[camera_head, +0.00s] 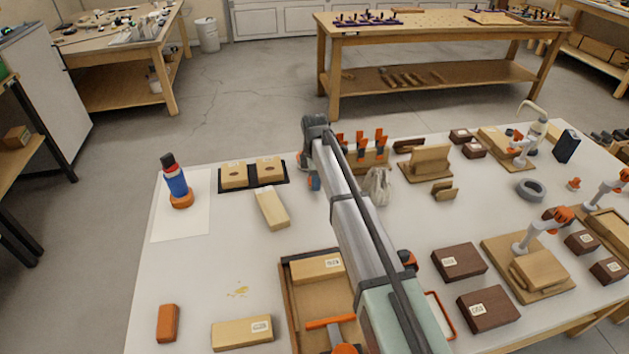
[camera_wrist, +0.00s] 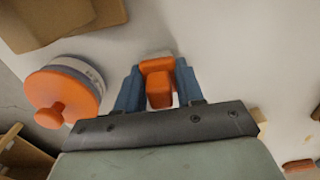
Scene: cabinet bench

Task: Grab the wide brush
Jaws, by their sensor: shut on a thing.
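My gripper (camera_wrist: 158,88) has its two blue fingers closed on an orange piece (camera_wrist: 159,90), which looks like the handle of the wide brush. One finger is on each side of it. The brush's bristles are hidden, so its width cannot be told. In the head view my gripper (camera_head: 314,181) is small and partly hidden at the far end of my arm, right of the black tray with two wooden blocks. A bit of orange shows beside its blue fingers there.
A round white thing with an orange knobbed lid (camera_wrist: 62,92) is left of my gripper in the wrist view. Orange clamps (camera_head: 361,145) stand right of my gripper. A blue-and-red bottle (camera_head: 174,178) and a pale block (camera_head: 272,210) are to its left. A wooden tray (camera_head: 288,310) lies nearer.

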